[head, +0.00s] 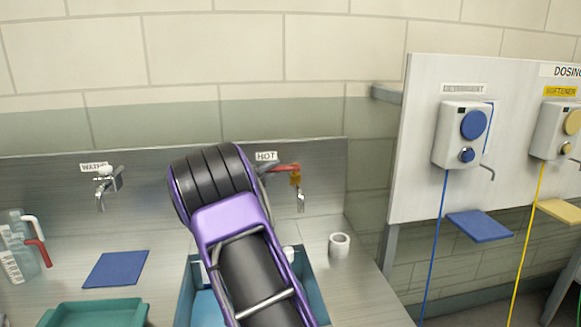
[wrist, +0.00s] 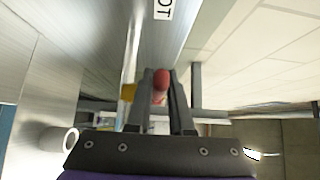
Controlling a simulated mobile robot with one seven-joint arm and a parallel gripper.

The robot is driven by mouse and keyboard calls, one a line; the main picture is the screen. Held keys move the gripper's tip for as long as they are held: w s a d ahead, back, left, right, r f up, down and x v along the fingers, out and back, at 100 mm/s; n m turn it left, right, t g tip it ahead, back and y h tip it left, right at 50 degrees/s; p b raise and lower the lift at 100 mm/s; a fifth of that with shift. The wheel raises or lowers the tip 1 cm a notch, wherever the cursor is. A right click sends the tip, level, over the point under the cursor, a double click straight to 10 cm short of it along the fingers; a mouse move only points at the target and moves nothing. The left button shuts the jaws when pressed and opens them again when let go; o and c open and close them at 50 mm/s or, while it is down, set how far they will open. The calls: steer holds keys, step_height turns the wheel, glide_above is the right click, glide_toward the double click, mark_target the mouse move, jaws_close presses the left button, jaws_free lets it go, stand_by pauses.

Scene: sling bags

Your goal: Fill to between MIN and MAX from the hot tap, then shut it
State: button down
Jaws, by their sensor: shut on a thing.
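The hot tap (head: 300,198) is on the steel back panel under a HOT label (head: 266,156). Its red lever (head: 285,168) points left, and a yellow-brown part (head: 296,178) sits at its right end. In the wrist view, my gripper (wrist: 160,73) is shut on the red lever (wrist: 161,88), a finger on each side. My arm hides the fingertips in the head view. A blue basin (head: 311,283) lies below, mostly hidden by my arm. I cannot see a water level or MIN and MAX marks, nor tell whether water runs.
A WATER tap (head: 105,185) is on the left. Clear jugs (head: 18,262) with white and red handles stand at the far left. A blue mat (head: 116,269), teal tray (head: 95,314) and white cup (head: 339,245) are on the counter. Dosing dispensers (head: 462,135) hang at right.

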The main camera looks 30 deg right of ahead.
steer(key=shift+r, duration=0.2)
steer(key=shift+w, duration=0.1)
steer(key=c, duration=0.8)
jaws_free()
steer(key=shift+f, duration=0.15)
steer(key=b+v, duration=0.1)
steer(key=v, duration=1.6)
steer(key=shift+a, duration=0.25)
